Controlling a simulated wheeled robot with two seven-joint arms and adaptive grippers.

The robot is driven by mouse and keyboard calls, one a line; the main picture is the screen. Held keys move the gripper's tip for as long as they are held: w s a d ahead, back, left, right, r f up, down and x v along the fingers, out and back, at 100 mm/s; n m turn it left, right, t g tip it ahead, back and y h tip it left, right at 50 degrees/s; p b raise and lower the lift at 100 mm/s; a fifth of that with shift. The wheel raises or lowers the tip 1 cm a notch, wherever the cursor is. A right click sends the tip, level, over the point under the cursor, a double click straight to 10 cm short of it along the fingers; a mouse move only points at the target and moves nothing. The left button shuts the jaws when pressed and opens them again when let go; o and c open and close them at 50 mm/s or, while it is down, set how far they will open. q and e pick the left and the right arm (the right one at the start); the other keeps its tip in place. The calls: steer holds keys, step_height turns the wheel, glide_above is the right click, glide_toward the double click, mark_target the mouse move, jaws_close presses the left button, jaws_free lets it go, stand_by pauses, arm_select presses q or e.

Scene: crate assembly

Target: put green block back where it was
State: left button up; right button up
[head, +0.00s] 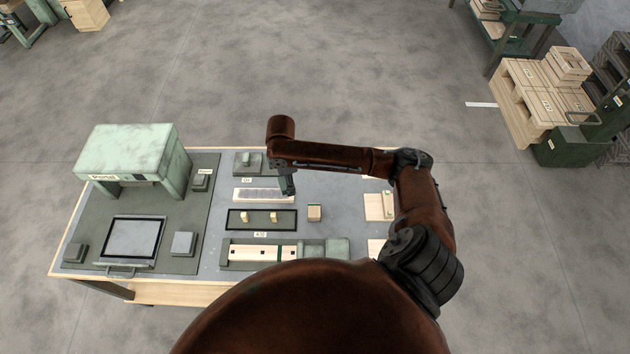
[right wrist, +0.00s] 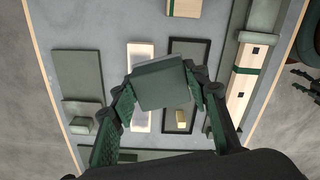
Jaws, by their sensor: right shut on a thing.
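My right gripper (head: 287,184) is above the white strip tray (head: 262,195) on the table. In the right wrist view its fingers (right wrist: 164,90) are shut on the sides of a grey-green block (right wrist: 162,78). The held block appears above the gap between the white tray (right wrist: 141,55) and the dark-framed tray (right wrist: 188,50). In the head view the block is too small and covered to make out clearly.
The dark-framed tray (head: 235,219) holds small yellow pieces. Beside it stands a wooden block (head: 314,213). A long fixture with a wooden strip (head: 262,252) lies in front. A grey-green plate with a small block (head: 246,159) lies behind. A green press (head: 130,152) stands at left.

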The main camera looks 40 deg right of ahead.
steer(key=shift+s+d+f+n, duration=0.2)
steer(key=shift+d+f+n, duration=0.1)
steer(key=shift+d, duration=0.05)
glide_toward(315, 181)
steer(key=s+a+r, duration=0.1)
steer(key=a+r, duration=0.2)
steer(key=a, duration=0.1)
steer(key=d+f, duration=0.2)
steer(key=f, duration=0.2)
steer(key=shift+w+d+f, duration=0.25)
steer(key=shift+w+d, duration=0.05)
steer(key=shift+d, duration=0.1)
steer(key=shift+w+d+f, duration=0.1)
steer(key=shift+d+f, duration=0.45)
steer(key=shift+f, duration=0.05)
steer(key=shift+f+b, duration=0.35)
steer(key=shift+f, duration=1.2)
steer(key=shift+f, duration=0.1)
steer(key=o, duration=1)
